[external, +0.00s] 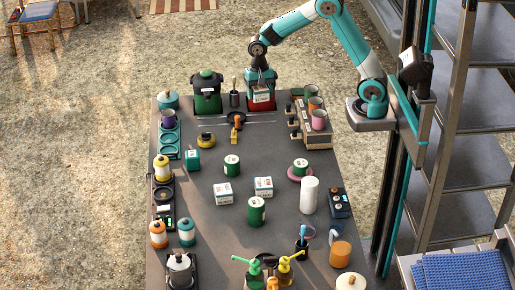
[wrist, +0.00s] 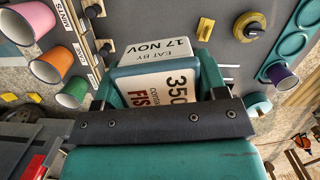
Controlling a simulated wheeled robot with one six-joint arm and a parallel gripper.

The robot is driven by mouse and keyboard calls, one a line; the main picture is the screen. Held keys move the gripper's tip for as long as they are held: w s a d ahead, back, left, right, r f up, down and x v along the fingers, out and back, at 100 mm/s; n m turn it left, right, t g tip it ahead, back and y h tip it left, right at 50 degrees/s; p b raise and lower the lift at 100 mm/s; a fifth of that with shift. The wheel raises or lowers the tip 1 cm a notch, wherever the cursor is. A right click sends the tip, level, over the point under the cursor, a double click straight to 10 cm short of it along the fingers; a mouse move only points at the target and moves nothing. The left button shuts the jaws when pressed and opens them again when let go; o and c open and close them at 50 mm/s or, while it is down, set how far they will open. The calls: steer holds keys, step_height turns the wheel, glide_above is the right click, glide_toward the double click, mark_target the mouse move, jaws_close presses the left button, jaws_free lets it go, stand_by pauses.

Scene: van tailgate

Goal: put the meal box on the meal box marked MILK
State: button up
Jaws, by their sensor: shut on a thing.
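My gripper (external: 261,84) is at the far end of the table, beside the green black-lidded container. It is shut on a meal box (wrist: 158,72), seen between the teal jaws in the wrist view. The box's white labels read "EAT BY 17 NOV", "350" and a partly hidden red word starting "FIS". In the external view, a red and white face (external: 262,98) shows just below the jaws. Two small white boxes, one left (external: 223,194) and one right (external: 263,187), stand apart mid-table. I cannot read MILK on any box.
The green container (external: 207,92) and a dark cup (external: 234,98) stand left of my gripper. A mug rack (external: 316,138) stands at the right. An orange-topped item (external: 236,122) and several cans are nearby. Bare table (external: 262,150) lies between.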

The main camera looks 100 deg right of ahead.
steer(key=w+a+r+n+b, duration=0.1)
steer(key=w+a+n, duration=0.1)
steer(key=a, duration=0.5)
steer(key=w+a+r+n, duration=0.1)
steer(key=a+n, duration=0.1)
steer(key=a, duration=0.6)
steer(key=n, duration=0.3)
glide_above(265, 183)
steer(key=shift+g+h, duration=0.3)
steer(key=shift+g, duration=0.1)
step_height(265, 183, down, 13)
steer(key=shift+w+d+r, duration=0.1)
steer(key=shift+d, duration=0.05)
steer(key=shift+f, duration=2.45)
steer(key=shift+f, duration=0.1)
steer(key=o, duration=1)
